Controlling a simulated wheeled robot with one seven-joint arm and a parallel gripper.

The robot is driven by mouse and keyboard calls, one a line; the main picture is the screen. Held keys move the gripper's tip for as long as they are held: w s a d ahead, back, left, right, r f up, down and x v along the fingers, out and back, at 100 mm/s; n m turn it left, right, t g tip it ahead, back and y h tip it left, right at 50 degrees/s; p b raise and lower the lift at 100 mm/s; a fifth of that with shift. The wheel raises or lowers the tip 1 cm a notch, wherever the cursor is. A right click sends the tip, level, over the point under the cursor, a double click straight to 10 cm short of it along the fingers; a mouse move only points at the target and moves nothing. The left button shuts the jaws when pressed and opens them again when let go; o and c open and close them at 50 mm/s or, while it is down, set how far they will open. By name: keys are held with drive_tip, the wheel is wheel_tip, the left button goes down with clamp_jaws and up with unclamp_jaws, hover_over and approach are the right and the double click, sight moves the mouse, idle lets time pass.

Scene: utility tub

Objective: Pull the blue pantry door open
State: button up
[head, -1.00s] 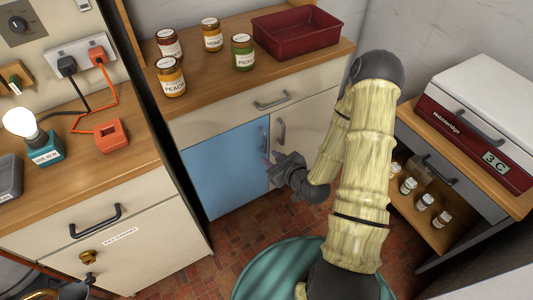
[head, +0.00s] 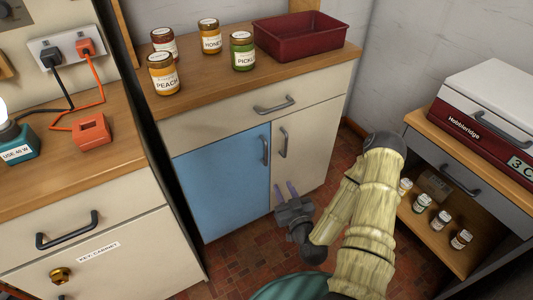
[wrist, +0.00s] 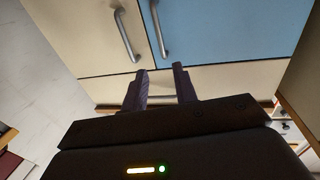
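The blue pantry door (head: 222,182) is shut, flush with the cabinet front. Its dark vertical handle (head: 265,150) is near its upper right edge. In the wrist view the blue door (wrist: 220,30) and its handle (wrist: 158,30) show above the fingers, upside down relative to the head view. My gripper (head: 287,189) is in front of the cabinet, below the handles and near the gap between the two doors. Its two fingers (wrist: 162,84) are apart with nothing between them. It is apart from the handle.
A cream door (head: 310,145) with its own handle (head: 283,141) stands right beside the blue door. A drawer (head: 215,127) is above both. Jars and a red tray (head: 300,48) stand on the counter. The key cabinet (head: 100,270) is at left, and a shelf unit (head: 440,235) at right.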

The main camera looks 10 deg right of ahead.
sight(266, 163)
drive_tip(key=w+b, duration=0.7)
drive_tip(key=b, duration=0.6)
drive_tip(key=shift+w+a+f, duration=0.2)
drive_tip(key=shift+w+a, duration=0.2)
drive_tip(key=b, duration=0.6)
drive_tip(key=shift+w+a+b, duration=0.1)
drive_tip(key=shift+w+b, duration=0.25)
drive_tip(key=shift+w, duration=0.05)
drive_tip(key=w, duration=0.3)
drive_tip(key=w+b, duration=0.1)
drive_tip(key=w, duration=0.1)
drive_tip(key=w+a+b, duration=0.1)
drive_tip(key=w, duration=0.2)
drive_tip(key=shift+w+r, duration=0.25)
drive_tip(key=shift+w, duration=0.1)
drive_tip(key=shift+c, duration=0.2)
drive_tip(key=c, duration=0.4)
clamp_jaws()
